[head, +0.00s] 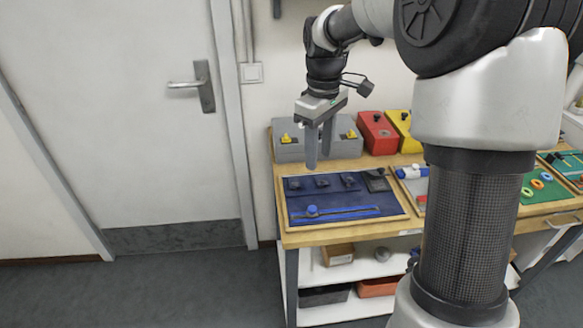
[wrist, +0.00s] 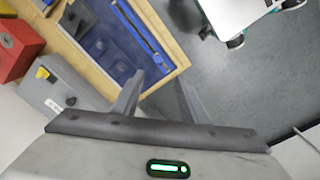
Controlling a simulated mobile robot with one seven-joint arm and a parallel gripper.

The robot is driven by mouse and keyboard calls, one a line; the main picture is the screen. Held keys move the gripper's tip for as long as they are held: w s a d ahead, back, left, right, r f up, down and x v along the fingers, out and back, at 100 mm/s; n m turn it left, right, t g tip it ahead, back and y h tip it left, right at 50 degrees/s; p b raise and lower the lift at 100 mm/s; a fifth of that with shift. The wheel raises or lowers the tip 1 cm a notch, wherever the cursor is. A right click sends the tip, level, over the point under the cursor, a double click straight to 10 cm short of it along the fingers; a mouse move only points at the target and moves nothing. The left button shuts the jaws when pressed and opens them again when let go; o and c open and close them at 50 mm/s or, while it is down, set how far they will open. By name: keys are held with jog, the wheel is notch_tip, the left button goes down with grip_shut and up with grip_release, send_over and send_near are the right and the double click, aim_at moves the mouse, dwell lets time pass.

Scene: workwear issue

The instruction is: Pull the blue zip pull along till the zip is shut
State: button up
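A dark blue board (head: 385,207) in a wooden frame lies at the left end of the bench. A bright blue zip (head: 352,213) runs across its front part; it also shows in the wrist view (wrist: 137,28). The blue zip pull (head: 312,210) sits near the zip's left end. Whether the zip's rows are joined is too small to tell. My gripper (head: 319,162) is open and empty, fingers pointing down. It hangs above the board, apart from the pull. In the wrist view the gripper (wrist: 161,77) shows a clear gap between its fingers.
Dark fastener pieces (head: 322,181) lie along the board's back. Behind stand a grey box (head: 290,150) with yellow knobs, a red box (head: 376,133) and a yellow box (head: 402,125). Other boards lie right, partly behind my arm. Floor left of the bench is clear.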

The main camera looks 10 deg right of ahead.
aim_at(313, 208)
jog(key=f, duration=0.6)
jog(key=w+f+b, duration=0.1)
jog(key=f, duration=1.1)
jog(key=shift+w+a+f+b, duration=0.2)
jog(key=shift+b, duration=0.15)
grip_shut()
